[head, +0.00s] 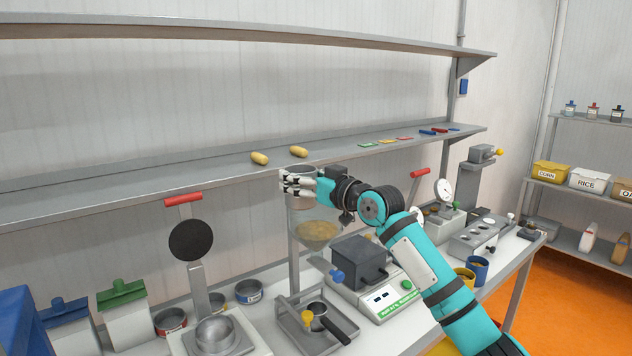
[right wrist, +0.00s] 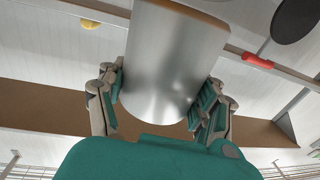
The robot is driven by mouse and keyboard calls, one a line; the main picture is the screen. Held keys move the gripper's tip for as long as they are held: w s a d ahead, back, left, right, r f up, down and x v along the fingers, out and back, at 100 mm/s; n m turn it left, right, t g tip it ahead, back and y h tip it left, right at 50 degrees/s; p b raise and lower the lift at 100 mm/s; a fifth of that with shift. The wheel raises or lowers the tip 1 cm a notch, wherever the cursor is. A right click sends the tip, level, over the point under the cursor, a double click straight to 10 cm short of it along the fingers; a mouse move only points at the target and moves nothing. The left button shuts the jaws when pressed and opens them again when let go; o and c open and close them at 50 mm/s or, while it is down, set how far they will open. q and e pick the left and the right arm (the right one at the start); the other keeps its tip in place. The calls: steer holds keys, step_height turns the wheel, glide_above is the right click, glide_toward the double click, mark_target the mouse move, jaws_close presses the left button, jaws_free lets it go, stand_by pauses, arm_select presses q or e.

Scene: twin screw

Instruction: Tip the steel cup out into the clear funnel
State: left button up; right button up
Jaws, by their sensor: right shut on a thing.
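My right gripper (head: 299,184) is shut on the steel cup (right wrist: 172,65), with a finger on each side of it in the right wrist view. In the head view the fingers cover most of the cup, so I cannot tell its exact tilt or whether anything is in it. The clear funnel (head: 317,231) is just below the gripper and cup, with a yellow-brown material showing inside. My left gripper is not in view.
A dark grey box on a white machine (head: 384,292) stands below my right arm. A red-handled press (head: 191,240) stands to the left. A shelf (head: 215,181) with two yellow rolls (head: 260,158) runs behind the gripper. Blue and yellow cups (head: 478,268) stand at right.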

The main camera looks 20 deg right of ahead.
steer(key=shift+r, duration=0.15)
step_height(320, 180, up, 3)
steer(key=p, duration=0.2)
steer(key=shift+p, duration=0.4)
